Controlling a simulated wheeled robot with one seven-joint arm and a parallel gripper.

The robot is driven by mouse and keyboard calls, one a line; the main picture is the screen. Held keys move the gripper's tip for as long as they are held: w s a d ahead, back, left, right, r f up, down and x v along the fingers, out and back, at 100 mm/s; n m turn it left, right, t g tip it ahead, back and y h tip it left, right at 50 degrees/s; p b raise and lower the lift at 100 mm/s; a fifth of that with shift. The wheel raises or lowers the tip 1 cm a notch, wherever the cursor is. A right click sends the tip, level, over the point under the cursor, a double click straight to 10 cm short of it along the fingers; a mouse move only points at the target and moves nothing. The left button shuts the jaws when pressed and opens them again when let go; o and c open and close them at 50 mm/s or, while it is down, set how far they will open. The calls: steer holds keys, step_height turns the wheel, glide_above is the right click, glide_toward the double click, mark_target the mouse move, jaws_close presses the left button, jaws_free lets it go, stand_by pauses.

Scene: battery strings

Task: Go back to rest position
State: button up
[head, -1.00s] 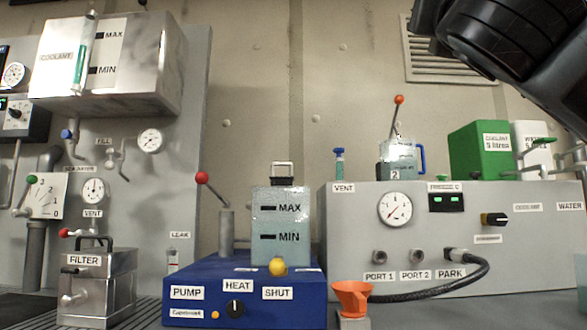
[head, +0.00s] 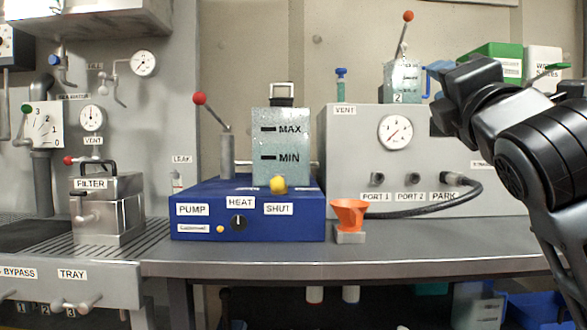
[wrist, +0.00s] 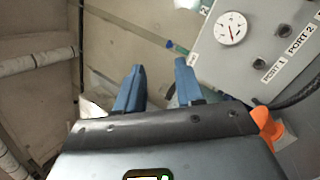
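My gripper (wrist: 158,85) shows in the wrist view with its two blue fingers apart and nothing between them. In the head view my black arm comes in from the right, and the blue fingertips (head: 436,70) show beside the small container marked 2. The gripper is in front of the grey port unit (head: 350,150), over its right half, and hides the display there. Whether it touches anything cannot be told, but it appears clear of the bench.
The blue pump unit (head: 250,228) with its MAX/MIN tank (head: 282,142) stands mid-bench. An orange funnel (head: 349,214) sits right of it, near the bench edge (head: 400,258). A black hose (head: 465,200) is at PARK. The filter box (head: 105,215) is at left.

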steer(key=s+a+f+m+g, duration=0.1)
steer(key=s+f+m, duration=0.15)
steer(key=f, duration=0.65)
steer(key=s+f+m+g+y, duration=0.1)
steer(key=f+m, duration=0.3)
steer(key=f, duration=0.4)
steer(key=s+a+f+m, duration=0.1)
steer(key=s+f+m, duration=0.15)
steer(key=f, duration=0.65)
steer(key=s+a+f+m+g, duration=0.25)
steer(key=s+f+m, duration=0.65)
steer(key=s+f, duration=0.9)
steer(key=s+d+f+m+g, duration=0.2)
steer(key=s+f, duration=0.1)
steer(key=s, duration=0.8)
steer(key=s+d+f+m+g, duration=0.2)
steer(key=s+f+m, duration=0.1)
steer(key=s, duration=0.8)
step_height(320, 180, up, 22)
steer(key=p, duration=2.1)
steer(key=shift+s+d, duration=0.15)
steer(key=shift+d, duration=0.1)
steer(key=shift+f, duration=0.1)
